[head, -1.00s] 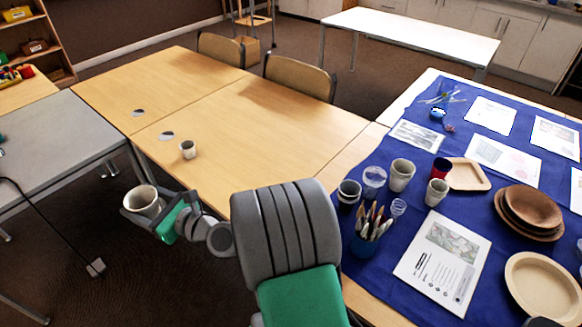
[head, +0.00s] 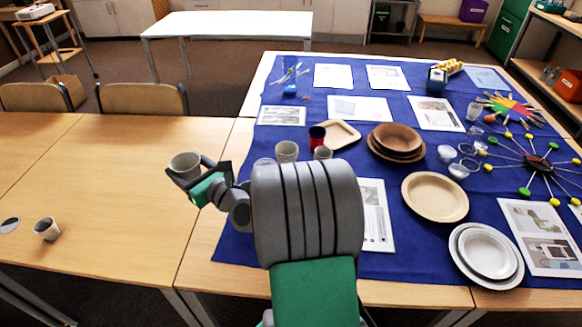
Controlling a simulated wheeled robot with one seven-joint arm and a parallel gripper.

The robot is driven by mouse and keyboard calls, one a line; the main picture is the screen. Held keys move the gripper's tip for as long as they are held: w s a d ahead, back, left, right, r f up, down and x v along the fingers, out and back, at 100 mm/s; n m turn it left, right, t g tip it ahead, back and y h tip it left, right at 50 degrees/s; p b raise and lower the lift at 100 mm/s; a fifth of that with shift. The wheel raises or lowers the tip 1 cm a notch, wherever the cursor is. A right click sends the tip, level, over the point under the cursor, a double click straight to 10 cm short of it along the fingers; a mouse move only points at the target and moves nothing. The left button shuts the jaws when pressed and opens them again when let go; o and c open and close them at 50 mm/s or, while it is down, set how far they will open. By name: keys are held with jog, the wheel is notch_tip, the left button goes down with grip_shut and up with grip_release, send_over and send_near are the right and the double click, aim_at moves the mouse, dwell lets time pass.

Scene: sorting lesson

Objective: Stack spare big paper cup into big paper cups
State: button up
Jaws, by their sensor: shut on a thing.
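A pale, speckled big paper cup (head: 184,163) is in my gripper (head: 190,180), at the left of my arm in the head view. My gripper is shut on it and holds it roughly upright above the wooden table. Pale paper cups stand on the blue cloth just beyond my arm: one (head: 287,150) shows its upper part and another (head: 323,153) shows only its rim area. My arm hides their lower parts and the things nearer to me. A smaller pale cup (head: 47,229) stands alone on the wooden table at the far left.
A dark red cup (head: 317,136) and a square tan plate (head: 341,134) stand behind the paper cups. Brown bowls (head: 396,142), a tan plate (head: 435,197) and white plates (head: 487,252) fill the cloth (head: 330,256) to the right. The wooden table (head: 110,180) is mostly clear.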

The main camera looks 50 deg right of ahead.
jog(key=d+m+h+b, duration=0.2)
jog(key=d+h, duration=0.2)
jog(key=d, duration=0.7)
jog(key=shift+s+f+m, duration=0.15)
jog(key=shift+s+m, duration=0.05)
jog(key=shift+m, duration=0.2)
jog(key=s+d+m+h, duration=0.1)
jog(key=d, duration=0.2)
jog(key=s+d+r+m+h+b, duration=0.1)
jog(key=d+h, duration=0.1)
jog(key=d, duration=0.2)
jog(key=s+d+g+h, duration=0.1)
jog(key=d, duration=0.2)
jog(key=shift+d+r+m+h+b, duration=0.25)
jog(key=shift+d+m+h+b, duration=0.05)
jog(key=shift+d+m, duration=0.1)
jog(key=d+f+b, duration=0.1)
jog(key=d+f, duration=0.3)
jog(key=w+d+f+b, duration=0.1)
jog(key=d+f, duration=0.3)
jog(key=d, duration=0.1)
jog(key=w+d+f+b, duration=0.1)
jog(key=d+f+b, duration=0.1)
jog(key=d+f, duration=0.2)
jog(key=shift+w+d+f, duration=0.25)
jog(key=shift+d+f, duration=0.05)
jog(key=shift+f, duration=0.05)
jog(key=o, duration=1.3)
